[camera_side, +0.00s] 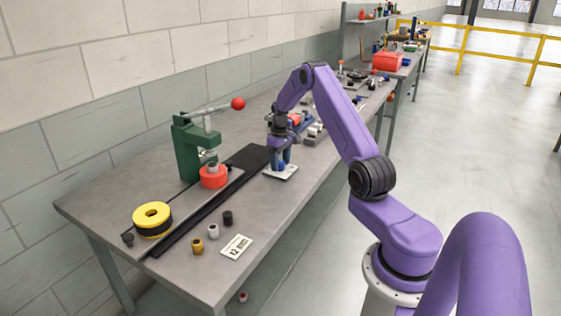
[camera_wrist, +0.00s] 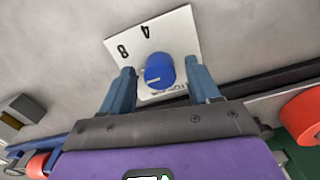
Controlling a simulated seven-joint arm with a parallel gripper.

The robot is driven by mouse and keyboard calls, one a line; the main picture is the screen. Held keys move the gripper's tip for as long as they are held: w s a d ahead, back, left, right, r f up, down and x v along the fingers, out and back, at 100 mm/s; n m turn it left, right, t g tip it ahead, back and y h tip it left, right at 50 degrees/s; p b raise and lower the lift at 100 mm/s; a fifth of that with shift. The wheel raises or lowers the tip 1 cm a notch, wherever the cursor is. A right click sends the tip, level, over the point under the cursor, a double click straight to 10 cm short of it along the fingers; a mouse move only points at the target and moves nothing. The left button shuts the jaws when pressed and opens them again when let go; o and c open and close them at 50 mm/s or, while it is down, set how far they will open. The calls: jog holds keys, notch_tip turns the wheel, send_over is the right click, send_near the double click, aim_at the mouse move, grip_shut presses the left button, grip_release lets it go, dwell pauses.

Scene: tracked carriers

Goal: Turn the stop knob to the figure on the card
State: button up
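The blue stop knob (camera_wrist: 160,68) stands on a white plate (camera_wrist: 177,32) with the figures 4 and 8 visible; more print near my gripper is partly hidden. A pale pointer line on the knob points toward the picture's left, not clearly at either visible figure. My gripper (camera_wrist: 159,74) is open, one finger on each side of the knob, with gaps showing. In the side view my gripper (camera_side: 282,158) is over the white plate (camera_side: 281,174), largely covering the knob. The white card (camera_side: 236,246) lies near the table's front edge and seems to read 12, with small unreadable print.
A green press (camera_side: 188,150) with a red-balled lever and a red carrier (camera_side: 213,177) stand left of my gripper. Several small cylinders (camera_side: 213,231) stand near the card. More parts lie behind my gripper.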

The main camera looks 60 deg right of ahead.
aim_at(280, 162)
notch_tip(280, 162, up, 18)
jog(key=shift+f, duration=0.25)
dwell(0.5)
jog(key=shift+w, duration=0.1)
